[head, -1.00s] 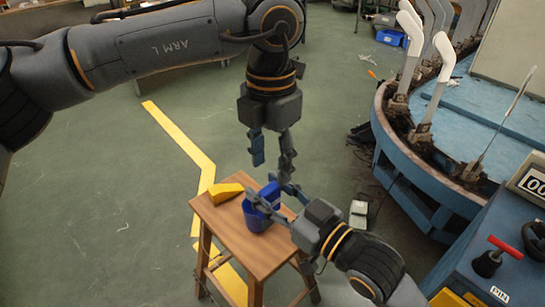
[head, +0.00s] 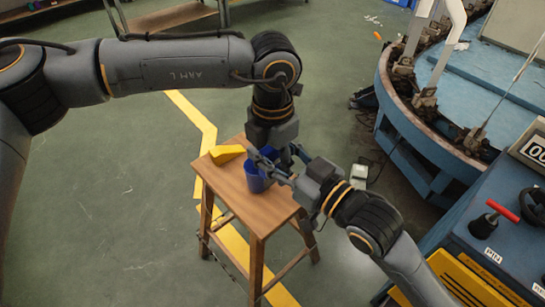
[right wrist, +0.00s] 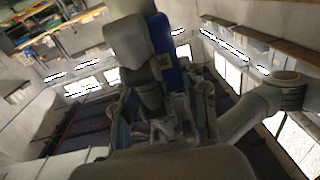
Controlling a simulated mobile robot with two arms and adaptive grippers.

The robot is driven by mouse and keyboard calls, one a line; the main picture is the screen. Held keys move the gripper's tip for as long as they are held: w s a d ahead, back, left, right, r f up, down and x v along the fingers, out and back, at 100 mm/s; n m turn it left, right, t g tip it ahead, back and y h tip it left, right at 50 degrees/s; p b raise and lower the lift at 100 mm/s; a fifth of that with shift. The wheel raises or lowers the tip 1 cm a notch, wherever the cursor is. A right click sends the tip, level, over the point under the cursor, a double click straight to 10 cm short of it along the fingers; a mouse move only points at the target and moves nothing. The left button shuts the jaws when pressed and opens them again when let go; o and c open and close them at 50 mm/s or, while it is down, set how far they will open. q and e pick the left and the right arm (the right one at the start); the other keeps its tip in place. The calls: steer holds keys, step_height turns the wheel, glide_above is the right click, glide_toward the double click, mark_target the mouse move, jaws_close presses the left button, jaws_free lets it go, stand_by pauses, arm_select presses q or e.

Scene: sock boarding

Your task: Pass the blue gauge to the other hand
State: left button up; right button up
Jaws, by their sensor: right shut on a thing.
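The blue gauge shows as an upright blue strip with a small label in the right wrist view (right wrist: 170,65), and as a partly covered blue patch in the head view (head: 284,158). My right gripper (head: 282,178) is shut on it, above the stool. My left gripper (head: 272,153) points down from above and is right at the gauge, close to the right fingertips. Its fingers overlap the gauge and the right gripper, so whether they are closed or touching it is hidden.
A wooden stool (head: 240,200) stands below both grippers, with a blue cup (head: 256,183) and a yellow wedge (head: 226,153) on it. At right are a round blue machine (head: 405,150) with pale upright forms and a blue control cabinet (head: 500,245). Floor at left is clear.

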arm_select(q)
jaws_close()
arm_select(e)
steer(key=o, duration=1.3)
steer(key=shift+c, duration=0.2)
